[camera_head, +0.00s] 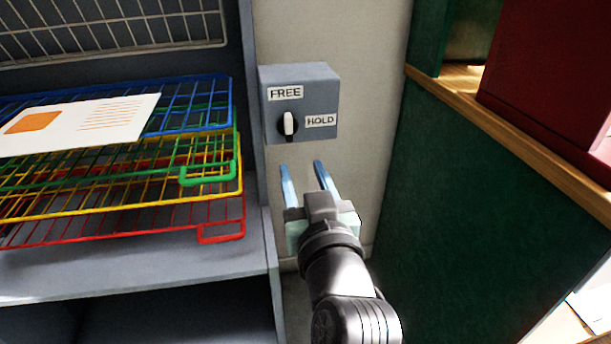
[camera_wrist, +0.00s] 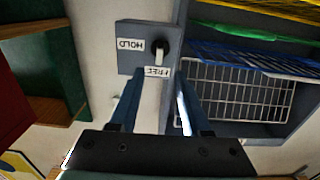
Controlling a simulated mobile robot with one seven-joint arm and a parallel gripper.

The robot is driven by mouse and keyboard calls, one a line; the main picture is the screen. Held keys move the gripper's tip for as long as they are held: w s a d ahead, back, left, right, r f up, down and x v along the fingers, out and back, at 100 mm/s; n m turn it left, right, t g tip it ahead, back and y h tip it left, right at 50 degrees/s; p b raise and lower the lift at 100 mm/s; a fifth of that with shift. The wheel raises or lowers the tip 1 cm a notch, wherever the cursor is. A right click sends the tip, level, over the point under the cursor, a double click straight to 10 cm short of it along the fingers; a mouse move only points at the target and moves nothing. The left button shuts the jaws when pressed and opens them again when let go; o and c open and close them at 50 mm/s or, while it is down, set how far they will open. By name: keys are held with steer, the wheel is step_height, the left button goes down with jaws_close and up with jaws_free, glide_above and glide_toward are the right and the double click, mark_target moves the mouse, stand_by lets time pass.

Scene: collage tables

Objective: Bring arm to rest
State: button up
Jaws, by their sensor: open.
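My gripper (camera_head: 302,172) is open and empty, its two blue fingers apart and pointing at the wall just below a grey switch box (camera_head: 318,78). The box carries the labels FREE and HOLD and a white-tipped knob (camera_head: 289,124). The knob's white lever stands roughly upright, below FREE and left of HOLD. In the wrist view the gripper fingers (camera_wrist: 155,102) reach toward the switch box (camera_wrist: 130,62), which appears upside down, with the knob (camera_wrist: 162,50) in sight. I cannot tell whether a finger touches the box.
Left is a grey shelf unit (camera_head: 150,284) with stacked wire trays, blue (camera_head: 215,90), green (camera_head: 207,180), yellow (camera_head: 150,203) and red (camera_head: 221,237). A paper with an orange square (camera_head: 75,122) lies on top. Right stands a green cabinet (camera_head: 480,200) with a wooden edge and a dark red box (camera_head: 550,80).

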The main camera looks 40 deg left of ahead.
steer(key=shift+s+d, duration=0.35)
steer(key=shift+d, duration=0.1)
stand_by(0.3)
steer(key=w+d+r+m+t+h, duration=0.2)
steer(key=d+r+m+t+h, duration=0.25)
steer(key=d+r+t, duration=0.8)
steer(key=s+d+r+m+t+h, duration=0.25)
steer(key=s+d+r+h, duration=0.2)
steer(key=d+r, duration=0.35)
steer(key=s+d+r+m+t+h, duration=0.1)
steer(key=s+d+r+m+h, duration=0.3)
steer(key=r, duration=0.7)
step_height(320, 180, up, 33)
steer(key=d+n+p, duration=0.1)
steer(key=p, duration=3.2)
steer(key=shift+w+h+p, duration=0.3)
steer(key=shift+w+h, duration=0.1)
